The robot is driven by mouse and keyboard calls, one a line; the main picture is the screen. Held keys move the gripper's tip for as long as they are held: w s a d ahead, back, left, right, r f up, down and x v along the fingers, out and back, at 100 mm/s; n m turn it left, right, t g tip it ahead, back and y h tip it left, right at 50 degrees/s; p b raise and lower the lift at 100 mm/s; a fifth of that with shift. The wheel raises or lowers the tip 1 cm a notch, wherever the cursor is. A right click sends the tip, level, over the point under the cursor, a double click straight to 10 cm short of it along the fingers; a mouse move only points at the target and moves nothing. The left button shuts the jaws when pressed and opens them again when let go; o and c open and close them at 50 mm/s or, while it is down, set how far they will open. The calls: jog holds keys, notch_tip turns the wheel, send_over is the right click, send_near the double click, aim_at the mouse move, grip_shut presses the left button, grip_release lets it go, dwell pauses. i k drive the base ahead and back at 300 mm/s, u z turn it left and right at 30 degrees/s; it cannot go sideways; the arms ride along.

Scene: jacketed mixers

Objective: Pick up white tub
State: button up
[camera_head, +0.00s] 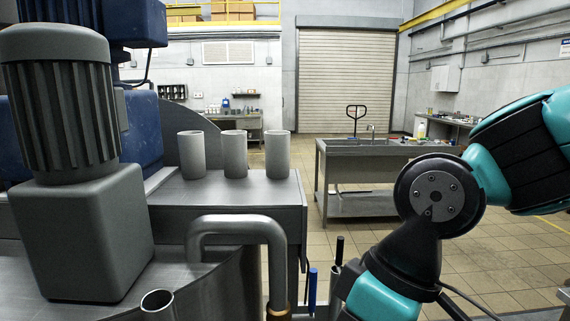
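A small white container (422,129) stands far back at the right, too small to make out. My teal and black arm fills the right side, with its lower part running out at the bottom edge. My gripper is not in view, so its state and position are hidden.
A large grey motor (62,105) stands at the left. A bent metal pipe (238,228) rises in front of the counter (230,190). A steel sink table (345,148) stands behind. Tiled floor (500,255) is open at the right, and a roller shutter (345,80) closes the back.

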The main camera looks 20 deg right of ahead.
aim_at(277, 141)
jog(key=k, duration=1.05)
jog(key=z, duration=0.75)
jog(key=i, duration=0.75)
jog(key=z, duration=0.65)
jog(key=i, duration=1.55)
jog(key=u, duration=1.2)
jog(key=i, duration=0.45)
jog(key=u, duration=0.45)
